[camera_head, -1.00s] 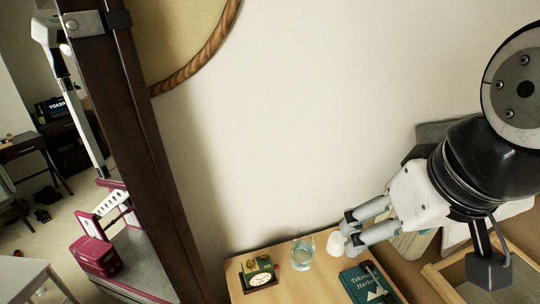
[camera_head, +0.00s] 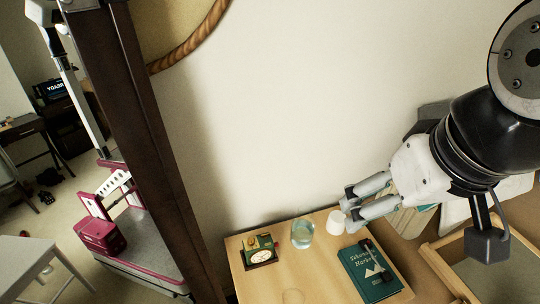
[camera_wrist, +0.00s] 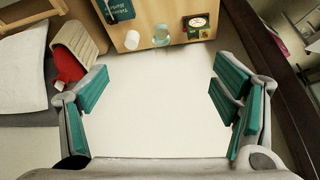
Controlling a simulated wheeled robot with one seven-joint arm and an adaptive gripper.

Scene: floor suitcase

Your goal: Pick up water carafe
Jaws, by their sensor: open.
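The water carafe (camera_head: 302,234) is a clear glass vessel with pale blue water, upright on a small wooden table (camera_head: 240,283). It also shows near the top middle of the wrist view (camera_wrist: 161,36). My gripper (camera_head: 348,205) is above the table's back right part in the head view, to the right of the carafe and apart from it. In the wrist view its teal-padded fingers (camera_wrist: 158,92) are wide apart with nothing between them but wall.
A white cup (camera_head: 335,222) stands just right of the carafe. A clock (camera_head: 261,250) is to its left, a teal book (camera_head: 368,270) to its right. A dark post (camera_head: 160,150) rises on the left. A pale wall is behind the table.

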